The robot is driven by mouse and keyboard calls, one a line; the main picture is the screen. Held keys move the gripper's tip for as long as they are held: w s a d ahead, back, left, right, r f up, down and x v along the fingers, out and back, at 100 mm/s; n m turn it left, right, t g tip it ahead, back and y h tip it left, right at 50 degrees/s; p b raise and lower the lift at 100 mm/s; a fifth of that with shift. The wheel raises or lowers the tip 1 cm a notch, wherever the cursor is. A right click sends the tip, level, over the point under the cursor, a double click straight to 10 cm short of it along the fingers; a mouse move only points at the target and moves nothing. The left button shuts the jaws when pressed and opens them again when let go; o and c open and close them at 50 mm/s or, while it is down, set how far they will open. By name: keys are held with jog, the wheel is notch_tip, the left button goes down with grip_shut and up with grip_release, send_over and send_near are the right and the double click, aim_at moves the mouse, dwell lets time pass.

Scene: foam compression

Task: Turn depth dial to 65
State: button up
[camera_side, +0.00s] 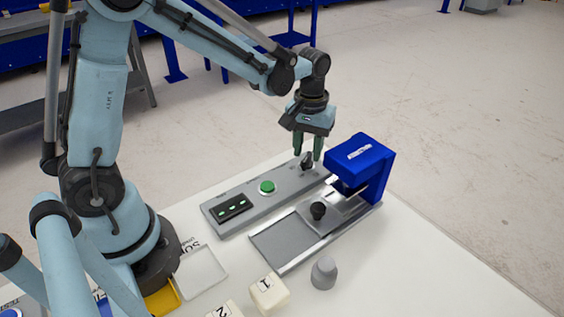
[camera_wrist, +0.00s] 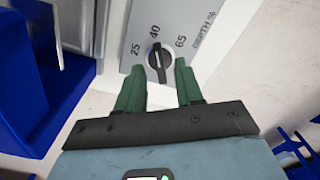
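The depth dial (camera_wrist: 158,57) is a dark round knob with a raised grip on the grey panel, with the marks 25, 40 and 65 and the label DEPTH % around it. Its grip appears lined up towards 40. In the side view the dial (camera_side: 307,160) sits at the panel's far right end. My gripper (camera_side: 308,154) points down over it with its green fingers apart. In the wrist view the gripper's fingertips (camera_wrist: 160,65) lie to either side of the dial, with a gap visible. I cannot tell how far down they reach beside it.
The grey panel (camera_side: 285,193) also carries a green button (camera_side: 267,187) and a dark display (camera_side: 231,207). A blue press (camera_side: 372,165) stands close to the right of my gripper. A grey cylinder (camera_side: 324,273) and a cream block marked 1 (camera_side: 270,294) stand in front. The right table surface is clear.

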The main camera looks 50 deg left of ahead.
jog(key=shift+f, duration=0.6)
grip_shut()
jog(key=shift+m, duration=0.3)
jog(key=m, duration=1.1)
jog(key=shift+m, duration=0.3)
dwell(0.4)
